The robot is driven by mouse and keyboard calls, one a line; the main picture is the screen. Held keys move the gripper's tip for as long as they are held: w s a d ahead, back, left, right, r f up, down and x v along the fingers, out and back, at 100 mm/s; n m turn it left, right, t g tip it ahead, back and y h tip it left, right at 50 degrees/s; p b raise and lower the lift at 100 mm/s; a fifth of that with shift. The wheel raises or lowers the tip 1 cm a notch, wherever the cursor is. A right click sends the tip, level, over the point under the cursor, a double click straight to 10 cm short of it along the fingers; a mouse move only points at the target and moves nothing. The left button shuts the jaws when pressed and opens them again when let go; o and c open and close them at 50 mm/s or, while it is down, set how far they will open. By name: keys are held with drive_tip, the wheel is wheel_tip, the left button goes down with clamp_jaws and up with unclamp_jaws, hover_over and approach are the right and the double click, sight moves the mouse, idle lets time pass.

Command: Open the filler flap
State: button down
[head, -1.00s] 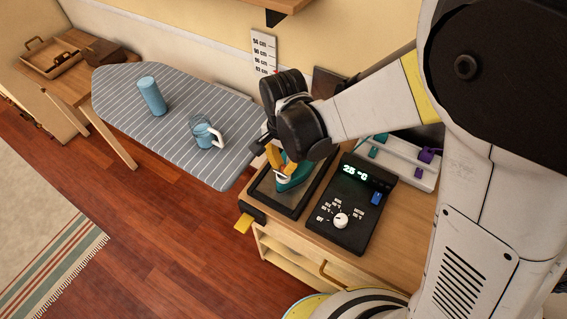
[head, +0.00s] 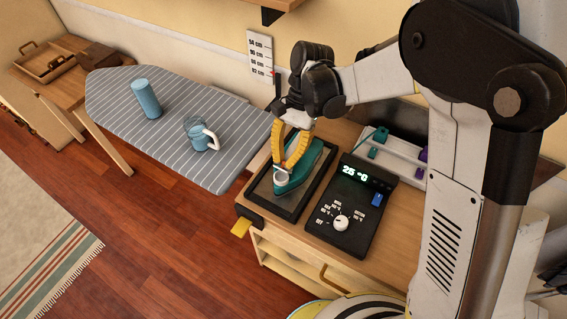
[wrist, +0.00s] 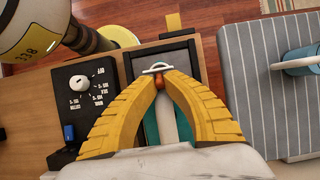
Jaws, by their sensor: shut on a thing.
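The teal iron (head: 311,163) lies on a dark-framed rest on the cabinet top, with its nose toward the front. It also shows in the wrist view (wrist: 151,128), mostly hidden by my fingers. My gripper (head: 284,167) reaches down over the iron, its yellow fingers closed together near the nose. In the wrist view my gripper (wrist: 160,79) pinches a small orange-red piece at its tips. A pale, rounded filler flap (head: 281,178) shows just beyond the tips, also in the wrist view (wrist: 157,68). The flap's hinge and exact angle are unclear.
The dark rest (head: 258,199) has a control box (head: 337,229) with a white knob close on its right. The striped ironing board (head: 165,105) holds a blue cylinder (head: 146,98) and a clear jug (head: 200,134). A white rack (head: 397,154) stands behind the box.

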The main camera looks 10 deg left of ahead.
drive_tip(key=shift+w+d+g, duration=0.1)
drive_tip(key=shift+w+g, duration=0.05)
drive_tip(key=shift+g, duration=0.25)
drive_tip(key=c, duration=1.4)
unclamp_jaws()
drive_tip(key=shift+r, duration=0.1)
drive_tip(key=v, duration=1.1)
drive_tip(key=shift+w+d+r, duration=0.15)
drive_tip(key=shift+d+r, duration=0.05)
drive_tip(key=shift+r, duration=0.15)
